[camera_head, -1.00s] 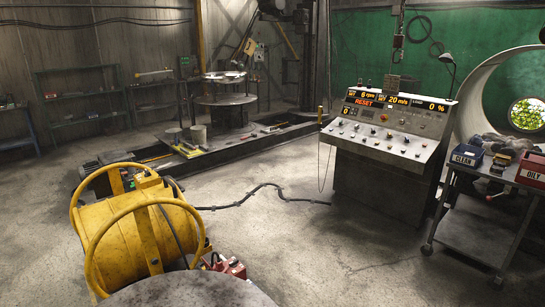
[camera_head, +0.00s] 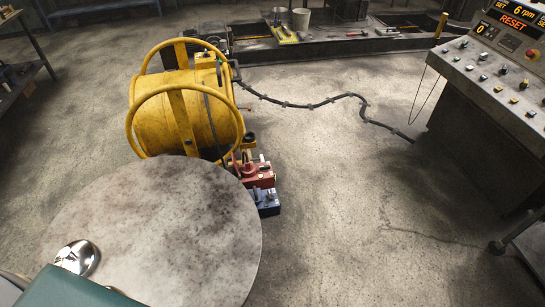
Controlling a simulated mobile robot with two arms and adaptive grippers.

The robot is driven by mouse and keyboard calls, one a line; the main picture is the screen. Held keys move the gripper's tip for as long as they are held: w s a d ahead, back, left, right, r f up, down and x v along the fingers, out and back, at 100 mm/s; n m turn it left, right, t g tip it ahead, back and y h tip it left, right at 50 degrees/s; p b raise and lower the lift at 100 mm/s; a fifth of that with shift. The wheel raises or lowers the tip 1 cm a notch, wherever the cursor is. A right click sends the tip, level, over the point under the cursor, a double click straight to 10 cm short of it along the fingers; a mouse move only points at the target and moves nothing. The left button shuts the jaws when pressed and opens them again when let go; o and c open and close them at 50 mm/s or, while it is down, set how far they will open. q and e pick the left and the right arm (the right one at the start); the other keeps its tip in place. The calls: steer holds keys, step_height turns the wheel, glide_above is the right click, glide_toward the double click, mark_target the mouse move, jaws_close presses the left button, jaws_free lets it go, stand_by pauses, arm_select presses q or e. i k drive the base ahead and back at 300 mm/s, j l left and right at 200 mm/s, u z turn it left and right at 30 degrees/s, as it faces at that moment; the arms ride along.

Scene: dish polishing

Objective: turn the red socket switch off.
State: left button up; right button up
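The red socket (camera_head: 256,172) sits low beside the yellow cable reel, just past the far right edge of a round mottled grey top. It is a small red box with fittings on its upper side. A blue socket (camera_head: 266,203) is right in front of it, close against it. The switch on the red socket is too small to make out, and its position cannot be told. Neither of my grippers is in view.
The yellow cable reel (camera_head: 185,115) with tube hoops stands left of the sockets. The round grey top (camera_head: 160,235) fills the lower left. A black cable (camera_head: 320,103) runs across the floor towards the control console (camera_head: 490,110). The floor right of the sockets is clear.

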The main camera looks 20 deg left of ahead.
mark_target(264, 168)
steer(key=i+l+u, duration=0.3)
steer(key=i+l, duration=0.45)
steer(key=i+l+u, duration=0.25)
steer(key=i+l, duration=0.45)
steer(key=l, duration=0.2)
steer(key=i+u, duration=0.15)
steer(key=i, duration=0.3)
steer(key=i+l+u, duration=0.15)
steer(key=i, duration=0.35)
steer(key=i+j+u, duration=0.1)
steer(key=i+j, duration=0.15)
